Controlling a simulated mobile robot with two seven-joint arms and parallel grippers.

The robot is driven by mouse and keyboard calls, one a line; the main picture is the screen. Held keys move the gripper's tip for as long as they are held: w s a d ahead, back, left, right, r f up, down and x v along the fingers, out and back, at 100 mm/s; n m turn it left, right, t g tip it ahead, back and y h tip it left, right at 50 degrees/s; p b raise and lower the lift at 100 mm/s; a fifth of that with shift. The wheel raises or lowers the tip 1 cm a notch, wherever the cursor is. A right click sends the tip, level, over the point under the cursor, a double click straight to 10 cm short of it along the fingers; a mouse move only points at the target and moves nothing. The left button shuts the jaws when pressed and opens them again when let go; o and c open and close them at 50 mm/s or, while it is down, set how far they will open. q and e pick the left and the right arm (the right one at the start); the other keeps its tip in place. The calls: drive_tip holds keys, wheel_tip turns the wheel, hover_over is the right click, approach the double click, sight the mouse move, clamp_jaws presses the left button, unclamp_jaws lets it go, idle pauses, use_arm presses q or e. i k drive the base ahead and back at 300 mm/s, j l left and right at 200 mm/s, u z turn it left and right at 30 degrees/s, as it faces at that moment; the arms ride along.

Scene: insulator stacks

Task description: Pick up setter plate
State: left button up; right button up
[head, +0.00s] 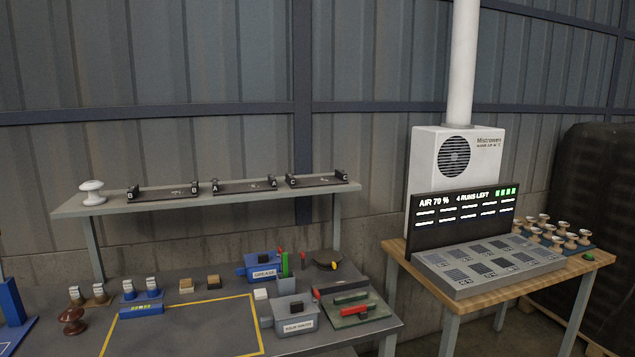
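No plate in the head view is marked as a setter plate, so I cannot tell for certain which thing it is. Flat dark plate-like pieces with raised lettered ends lie in a row on the grey shelf (220,200): a left one (165,193), a middle one (243,187) and a right one (316,181). They look empty. Neither of my grippers is in view.
A white insulator (92,192) stands on the shelf's left end. The workbench (200,330) below holds a brown insulator (73,320), a grease bin (262,268), a grey bin (295,314) and a green tray (372,312). A wooden table (545,270) with a display (460,222) stands right.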

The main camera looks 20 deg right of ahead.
sight(340, 177)
drive_tip(key=l+u, duration=0.15)
drive_tip(key=u, duration=0.55)
drive_tip(key=l+u, duration=0.3)
drive_tip(key=l, duration=0.15)
drive_tip(key=i+l+u, duration=0.1)
drive_tip(key=l+u, duration=0.4)
drive_tip(key=l, duration=0.35)
drive_tip(key=k+l+u, duration=0.15)
drive_tip(key=l, duration=0.35)
drive_tip(key=k+l, duration=0.1)
drive_tip(key=l, duration=0.35)
drive_tip(key=k+l, duration=0.1)
drive_tip(key=l, duration=0.35)
drive_tip(key=u, duration=0.05)
